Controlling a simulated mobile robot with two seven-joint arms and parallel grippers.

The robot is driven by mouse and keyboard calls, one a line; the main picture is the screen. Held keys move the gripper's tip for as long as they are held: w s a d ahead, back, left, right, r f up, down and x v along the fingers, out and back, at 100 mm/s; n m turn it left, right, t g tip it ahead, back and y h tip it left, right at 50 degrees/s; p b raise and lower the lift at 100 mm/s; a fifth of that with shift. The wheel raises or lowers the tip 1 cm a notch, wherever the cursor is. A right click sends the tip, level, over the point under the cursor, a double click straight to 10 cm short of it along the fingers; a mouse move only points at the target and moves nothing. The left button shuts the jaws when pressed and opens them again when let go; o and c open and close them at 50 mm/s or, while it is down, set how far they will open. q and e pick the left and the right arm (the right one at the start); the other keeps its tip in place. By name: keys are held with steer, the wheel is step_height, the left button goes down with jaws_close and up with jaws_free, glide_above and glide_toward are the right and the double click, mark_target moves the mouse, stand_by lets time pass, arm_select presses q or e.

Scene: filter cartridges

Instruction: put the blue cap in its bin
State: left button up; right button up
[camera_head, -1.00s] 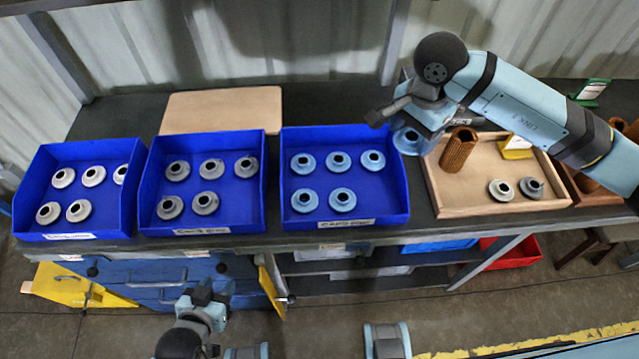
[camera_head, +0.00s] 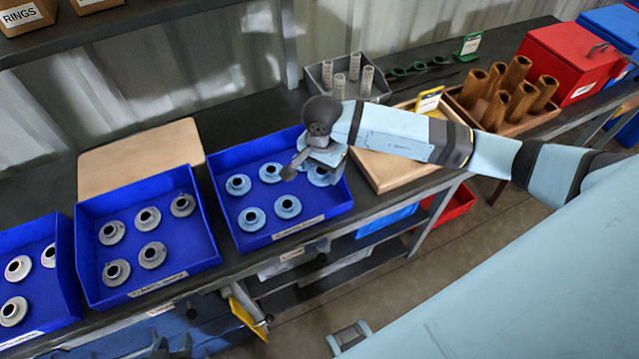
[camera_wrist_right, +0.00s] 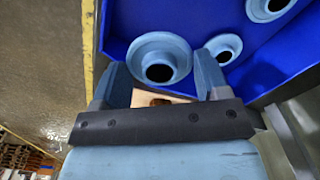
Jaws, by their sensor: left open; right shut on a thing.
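The held blue cap (camera_head: 322,177) is a light-blue ring with a dark hole. My right gripper (camera_head: 314,166) is shut on it, over the right part of the blue bin (camera_head: 262,239) that holds matching caps. The right wrist view shows the cap (camera_wrist_right: 160,58) between the two fingertips, with bin caps (camera_wrist_right: 224,48) beyond it; its height above the bin floor is hard to tell. Several light-blue caps (camera_head: 251,219) lie in that bin; my right gripper may hide one.
Two more blue bins (camera_head: 160,285) with grey caps stand to the left. A wooden tray (camera_head: 385,178) is right of the cap bin, partly behind my arm. A tan board (camera_head: 140,160) lies behind. Brown cylinders (camera_head: 497,85) and a red box (camera_head: 575,60) are further right.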

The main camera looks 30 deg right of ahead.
mark_target(321, 195)
step_height(321, 195, down, 7)
steer(key=shift+f, duration=0.2)
stand_by(0.3)
steer(key=shift+f, duration=0.15)
steer(key=o, duration=0.6)
